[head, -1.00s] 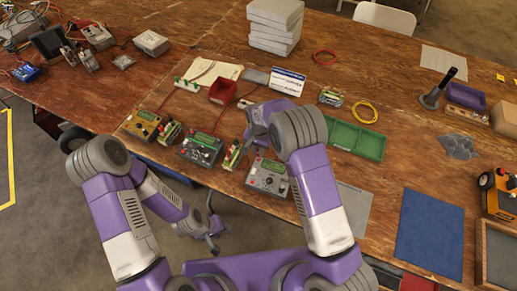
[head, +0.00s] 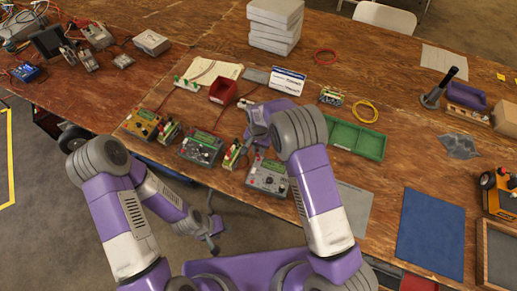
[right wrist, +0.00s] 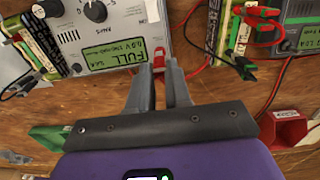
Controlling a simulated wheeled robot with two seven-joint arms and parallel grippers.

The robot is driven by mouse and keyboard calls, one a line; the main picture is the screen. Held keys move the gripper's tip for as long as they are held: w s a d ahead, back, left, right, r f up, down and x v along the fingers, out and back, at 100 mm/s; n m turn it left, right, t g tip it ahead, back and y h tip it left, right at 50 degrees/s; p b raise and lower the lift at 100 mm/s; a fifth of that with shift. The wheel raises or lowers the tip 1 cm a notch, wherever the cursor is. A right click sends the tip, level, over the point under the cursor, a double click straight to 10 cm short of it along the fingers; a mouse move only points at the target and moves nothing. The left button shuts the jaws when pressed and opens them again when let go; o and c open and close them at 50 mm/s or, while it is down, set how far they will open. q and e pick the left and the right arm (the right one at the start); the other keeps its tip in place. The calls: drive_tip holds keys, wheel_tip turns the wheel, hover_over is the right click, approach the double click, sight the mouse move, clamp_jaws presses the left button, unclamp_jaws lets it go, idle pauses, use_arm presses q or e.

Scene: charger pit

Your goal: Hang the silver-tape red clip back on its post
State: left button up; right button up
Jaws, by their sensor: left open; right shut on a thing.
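My right gripper (head: 250,138) is over the table between the middle battery and the grey charger. In the right wrist view its fingers (right wrist: 159,68) are close together, with a little red between the tips and a red lead running off to the right. This fits a red clip, mostly hidden; I cannot make out silver tape. The grey charger (head: 268,178) shows FULL on its display in the right wrist view (right wrist: 115,55). Its post is not clear to me. My left gripper (head: 213,226) is open and empty, off the table's front edge.
A battery (right wrist: 222,30) with a red clip (right wrist: 257,22) and a black clip (right wrist: 245,66) lies right of the fingers. The dark charger (head: 202,148) and orange charger (head: 142,124) stand left. A red bin (head: 222,91) and green tray (head: 357,140) are nearby.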

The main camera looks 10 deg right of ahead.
drive_tip(key=o, duration=0.9)
drive_tip(key=shift+o, duration=0.2)
drive_tip(key=shift+o, duration=0.7)
drive_tip(key=shift+r, duration=0.1)
drive_tip(key=shift+r+p, duration=2.4)
drive_tip(key=shift+r, duration=1.25)
